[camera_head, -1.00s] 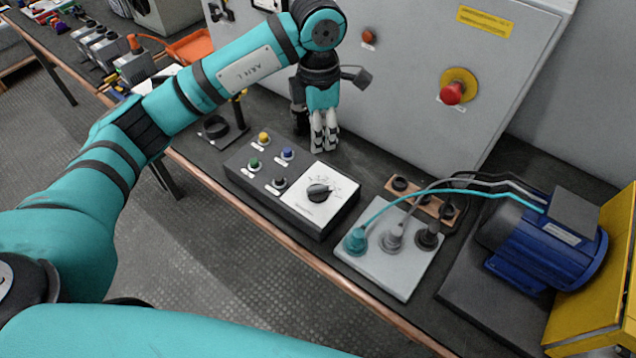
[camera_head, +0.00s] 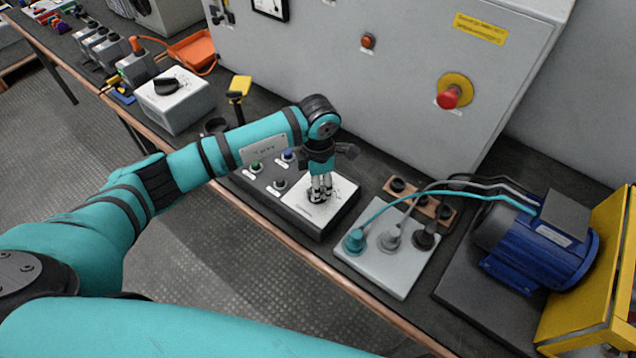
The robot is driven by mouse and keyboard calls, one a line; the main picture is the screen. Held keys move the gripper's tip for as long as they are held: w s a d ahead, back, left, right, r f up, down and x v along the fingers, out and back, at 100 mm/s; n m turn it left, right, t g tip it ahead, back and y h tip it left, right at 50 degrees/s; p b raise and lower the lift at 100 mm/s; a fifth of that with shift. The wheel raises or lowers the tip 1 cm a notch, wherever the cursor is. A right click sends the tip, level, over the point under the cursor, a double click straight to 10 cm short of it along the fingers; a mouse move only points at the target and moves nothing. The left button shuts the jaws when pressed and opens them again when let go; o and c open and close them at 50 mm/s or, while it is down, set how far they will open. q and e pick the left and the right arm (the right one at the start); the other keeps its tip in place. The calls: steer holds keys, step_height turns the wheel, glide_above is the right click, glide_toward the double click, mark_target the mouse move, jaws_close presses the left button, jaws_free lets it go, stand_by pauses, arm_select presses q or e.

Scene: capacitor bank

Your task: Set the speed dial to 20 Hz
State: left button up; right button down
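The speed dial (camera_head: 315,198) is a black knob on the white scale plate (camera_head: 338,188), at the right end of a dark control box (camera_head: 317,228). My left gripper (camera_head: 321,194) points straight down over the dial, its fingertips at the knob. The fingers cover most of the knob and part of the scale, so the pointer and its setting are hidden. I cannot tell whether the fingers are closed on the knob or only around it. My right gripper is out of view.
Green (camera_head: 255,167), blue (camera_head: 288,155) and black (camera_head: 279,184) buttons sit left of the dial. A grey socket plate (camera_head: 375,268) with cables and a blue motor (camera_head: 540,245) stand to the right. A grey cabinet (camera_head: 400,90) rises behind. A white box (camera_head: 178,110) stands at the left.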

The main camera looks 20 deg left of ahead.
arm_select(q)
steer(key=shift+f, duration=0.4)
steer(key=shift+c, duration=0.4)
jaws_close()
steer(key=shift+n, duration=0.4)
steer(key=n+b, duration=0.1)
steer(key=n, duration=0.2)
steer(key=shift+n, duration=0.3)
steer(key=n, duration=0.4)
steer(key=shift+a+r+n, duration=0.1)
steer(key=shift+n, duration=0.3)
steer(key=shift+w, duration=0.1)
